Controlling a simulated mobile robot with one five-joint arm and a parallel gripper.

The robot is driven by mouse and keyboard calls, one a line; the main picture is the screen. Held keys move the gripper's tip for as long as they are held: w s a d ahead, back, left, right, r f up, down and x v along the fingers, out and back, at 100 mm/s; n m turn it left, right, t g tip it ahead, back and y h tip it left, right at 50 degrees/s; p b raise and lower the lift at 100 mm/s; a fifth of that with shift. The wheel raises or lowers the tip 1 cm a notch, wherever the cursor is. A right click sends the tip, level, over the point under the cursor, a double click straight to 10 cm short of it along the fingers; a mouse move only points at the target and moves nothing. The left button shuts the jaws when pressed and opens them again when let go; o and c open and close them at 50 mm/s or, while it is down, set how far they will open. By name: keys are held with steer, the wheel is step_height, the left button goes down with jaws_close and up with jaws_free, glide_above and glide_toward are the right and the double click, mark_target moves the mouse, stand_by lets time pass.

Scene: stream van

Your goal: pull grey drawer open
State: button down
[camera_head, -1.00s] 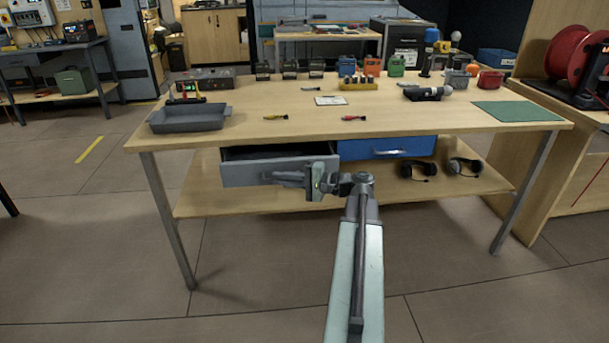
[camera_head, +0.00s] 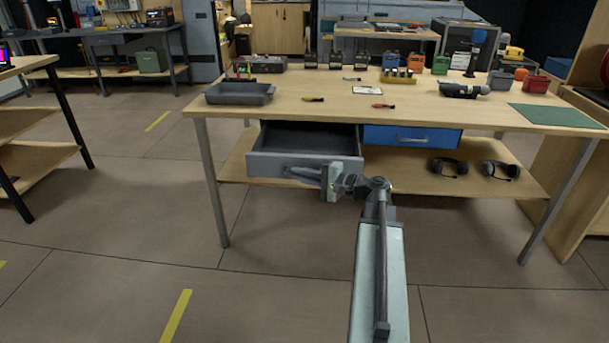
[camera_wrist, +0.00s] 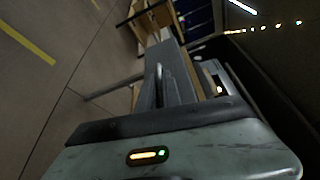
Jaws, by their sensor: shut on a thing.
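The grey drawer (camera_head: 268,166) hangs under the left half of the wooden workbench and stands well out, its dark empty-looking inside showing from above. My gripper (camera_head: 306,172) is at the middle of the drawer front, shut on its handle. The fingers cover most of the handle, so its shape is hard to make out. In the wrist view the picture is tilted, and a gripper finger (camera_wrist: 159,85) shows in front of a grey surface.
A closed blue drawer (camera_head: 412,137) sits to the right of the grey one. Headsets (camera_head: 449,167) lie on the lower shelf (camera_head: 400,180). A grey tray (camera_head: 240,94) and several tools stand on the benchtop (camera_head: 330,110). The floor before the bench is clear; another table (camera_head: 30,70) stands at left.

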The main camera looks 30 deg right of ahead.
steer(key=shift+d, duration=0.1)
steer(key=c, duration=1.5)
jaws_free()
steer(key=shift+d, duration=0.1)
steer(key=shift+s, duration=0.1)
steer(key=v, duration=0.7)
steer(key=shift+s+d+p, duration=0.15)
steer(key=shift+s+p, duration=0.15)
steer(key=shift+s, duration=0.05)
